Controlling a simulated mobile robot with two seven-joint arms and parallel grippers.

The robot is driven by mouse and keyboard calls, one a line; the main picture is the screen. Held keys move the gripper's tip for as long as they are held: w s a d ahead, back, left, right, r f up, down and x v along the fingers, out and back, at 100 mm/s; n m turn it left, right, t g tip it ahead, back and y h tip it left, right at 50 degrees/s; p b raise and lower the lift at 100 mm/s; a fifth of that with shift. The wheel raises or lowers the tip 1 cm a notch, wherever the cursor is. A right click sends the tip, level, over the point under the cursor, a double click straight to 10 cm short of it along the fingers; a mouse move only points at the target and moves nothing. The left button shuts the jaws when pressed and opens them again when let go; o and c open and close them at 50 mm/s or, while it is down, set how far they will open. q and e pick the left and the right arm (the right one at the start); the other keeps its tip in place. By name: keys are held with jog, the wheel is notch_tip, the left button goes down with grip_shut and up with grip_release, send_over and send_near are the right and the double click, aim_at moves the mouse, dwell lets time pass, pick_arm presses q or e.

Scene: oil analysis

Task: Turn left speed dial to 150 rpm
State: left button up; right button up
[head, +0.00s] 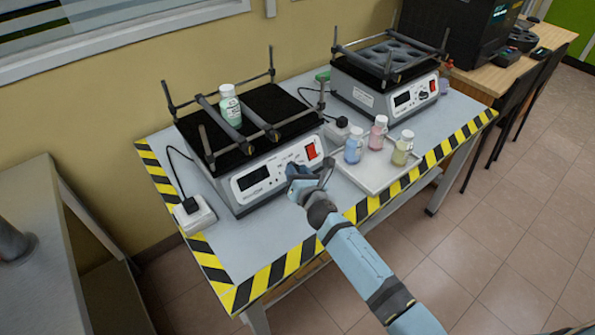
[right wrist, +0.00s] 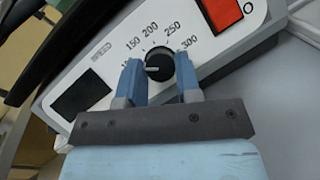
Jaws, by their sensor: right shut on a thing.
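The left shaker (head: 265,182) stands on the table with a dark display and a red switch on its front panel. Its speed dial (right wrist: 158,64) is a black knob with a pale pointer line, and the scale around it shows 150, 200, 250 and 300. In the head view the dial is hidden behind my right gripper (head: 306,172). In the right wrist view my right gripper (right wrist: 160,82) has its two blue fingers on either side of the knob, shut on it. The pointer line lies roughly level in that view. The display shows no readable number. My left gripper is not in view.
A green-labelled bottle (head: 230,106) stands on the left shaker's platform between the bars. A white tray (head: 376,184) with three small bottles is just right of my gripper. A second shaker (head: 390,85) stands behind. Power adapters (head: 194,214) and cables lie on the table.

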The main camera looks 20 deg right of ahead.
jog(key=m+g+h+p, duration=0.1)
jog(key=m+p, duration=0.1)
jog(key=m, duration=0.1)
jog(key=m+g+h+p, duration=0.1)
jog(key=m+h+p, duration=0.1)
jog(key=m, duration=0.2)
jog(key=shift+a+r+m, duration=0.1)
jog(key=shift+r+m, duration=0.1)
jog(key=shift+m, duration=0.1)
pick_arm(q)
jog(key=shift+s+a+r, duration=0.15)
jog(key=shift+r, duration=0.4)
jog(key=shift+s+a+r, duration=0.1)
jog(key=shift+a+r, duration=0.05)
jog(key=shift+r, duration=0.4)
pick_arm(e)
jog(key=shift+m+g, duration=0.3)
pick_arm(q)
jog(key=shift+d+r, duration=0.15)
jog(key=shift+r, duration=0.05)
pick_arm(e)
jog(key=o, duration=0.9)
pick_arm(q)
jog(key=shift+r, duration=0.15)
